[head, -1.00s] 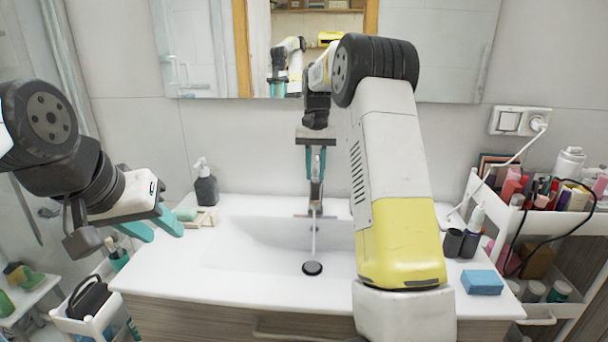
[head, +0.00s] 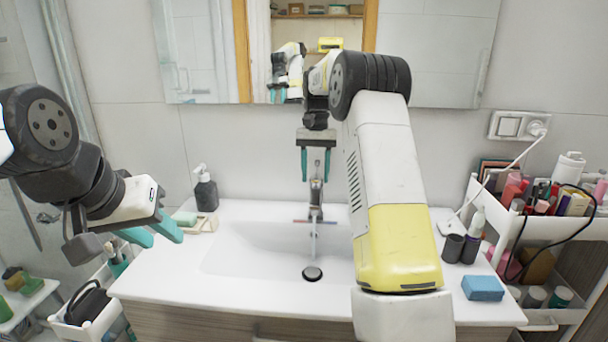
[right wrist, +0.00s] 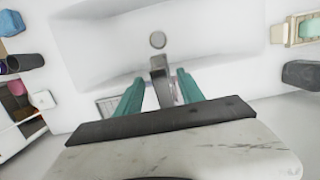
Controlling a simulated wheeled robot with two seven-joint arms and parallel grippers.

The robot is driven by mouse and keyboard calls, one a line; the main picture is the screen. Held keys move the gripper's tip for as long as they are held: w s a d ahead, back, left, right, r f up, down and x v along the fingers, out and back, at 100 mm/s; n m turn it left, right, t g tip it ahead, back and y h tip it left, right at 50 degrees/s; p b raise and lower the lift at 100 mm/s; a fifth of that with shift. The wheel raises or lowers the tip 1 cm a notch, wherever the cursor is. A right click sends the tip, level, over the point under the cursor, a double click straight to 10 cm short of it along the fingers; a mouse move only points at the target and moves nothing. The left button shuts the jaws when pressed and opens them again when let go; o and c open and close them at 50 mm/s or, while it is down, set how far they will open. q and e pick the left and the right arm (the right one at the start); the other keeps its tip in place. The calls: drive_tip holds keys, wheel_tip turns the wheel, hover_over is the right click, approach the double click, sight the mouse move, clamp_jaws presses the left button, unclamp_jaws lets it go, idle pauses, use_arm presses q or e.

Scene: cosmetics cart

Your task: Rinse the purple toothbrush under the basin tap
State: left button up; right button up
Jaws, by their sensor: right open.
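The basin tap (head: 316,202) stands at the back of the white basin (head: 235,262). A thin pale streak, seemingly running water, drops from it towards the dark drain (head: 312,273). My right gripper (head: 315,180) points down at the tap's top, its teal fingers apart on either side. In the right wrist view the tap (right wrist: 160,80) shows between the open fingers (right wrist: 157,90). My left gripper (head: 163,240) is open and empty over the counter's left end. I cannot make out the purple toothbrush; a thin reddish and bluish bar crosses at the tap, too small to identify.
A soap dish (head: 205,224) and dark pump bottle (head: 206,192) stand left of the basin. Dark cups (head: 453,247) and a blue block (head: 482,288) stand right. A crowded white cart (head: 560,232) is at far right. The counter's front left (head: 165,280) is clear.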

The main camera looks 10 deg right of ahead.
drive_tip(key=r, duration=0.2)
drive_tip(key=w+r, duration=0.1)
drive_tip(key=r, duration=0.4)
drive_tip(key=shift+w+d, duration=0.15)
drive_tip(key=shift+r, duration=0.25)
drive_tip(key=s+a+r+n+t+y, duration=0.15)
drive_tip(key=s+r, duration=0.25)
drive_tip(key=s, duration=0.4)
drive_tip(key=s+r+n+t+h, duration=0.1)
drive_tip(key=s+r+t, duration=0.25)
drive_tip(key=s, duration=0.55)
drive_tip(key=s+a+f+t, duration=0.1)
drive_tip(key=s+f, duration=0.2)
drive_tip(key=s, duration=0.5)
drive_tip(key=s+a+f+n+t+y, duration=0.1)
drive_tip(key=s+f, duration=0.3)
drive_tip(key=s, duration=0.4)
drive_tip(key=shift+s+a+t, duration=0.4)
drive_tip(key=shift+a+t, duration=0.1)
drive_tip(key=shift+a, duration=0.25)
drive_tip(key=shift+s+f, duration=0.3)
drive_tip(key=shift+f, duration=0.05)
drive_tip(key=shift+c, duration=0.4)
